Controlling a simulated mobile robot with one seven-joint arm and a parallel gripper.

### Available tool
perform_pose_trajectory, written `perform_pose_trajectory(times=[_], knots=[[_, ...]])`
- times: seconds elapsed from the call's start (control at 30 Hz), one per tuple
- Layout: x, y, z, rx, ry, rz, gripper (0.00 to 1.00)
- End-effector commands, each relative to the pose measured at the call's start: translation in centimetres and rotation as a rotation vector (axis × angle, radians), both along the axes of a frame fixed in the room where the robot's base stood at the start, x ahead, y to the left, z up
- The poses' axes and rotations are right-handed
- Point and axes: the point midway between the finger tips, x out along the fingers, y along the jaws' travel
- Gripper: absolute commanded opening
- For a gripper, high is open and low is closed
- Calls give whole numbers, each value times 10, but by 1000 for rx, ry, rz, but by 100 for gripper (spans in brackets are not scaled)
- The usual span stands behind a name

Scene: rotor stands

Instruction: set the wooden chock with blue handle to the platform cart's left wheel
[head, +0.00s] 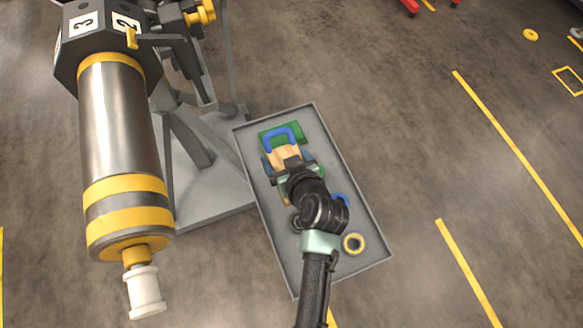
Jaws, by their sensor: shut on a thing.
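The wooden chock (283,156) is pale wood with a blue handle (279,137) arching at its far end. It is at the far part of a grey tray, partly hidden by my gripper. My gripper (288,166) is shut on the chock, seen from above and behind. I cannot tell whether the chock still touches what lies under it. I cannot make out a platform cart or its left wheel in this view.
The grey tray (365,262) also holds a green block (297,131), a yellow ring (353,243) and a blue ring. A large rotor stand (200,210) with a metal cylinder (120,140) stands close on the left. Floor to the right is open, with yellow lines.

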Motion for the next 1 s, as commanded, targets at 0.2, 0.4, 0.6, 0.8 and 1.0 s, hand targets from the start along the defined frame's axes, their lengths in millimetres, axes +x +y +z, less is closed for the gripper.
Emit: perform_pose_trajectory(times=[0.2, 0.4, 0.6, 0.8, 1.0], knots=[[0, 0, -24, 1, -1, -2, 0], [1, 0, -46, 0, -3, -2, 0], [1, 0, -46, -1, -4, -1, 0], [0, 0, -51, -1, -1, 0, 89], [0, 0, -50, 0, -1, -1, 100]])
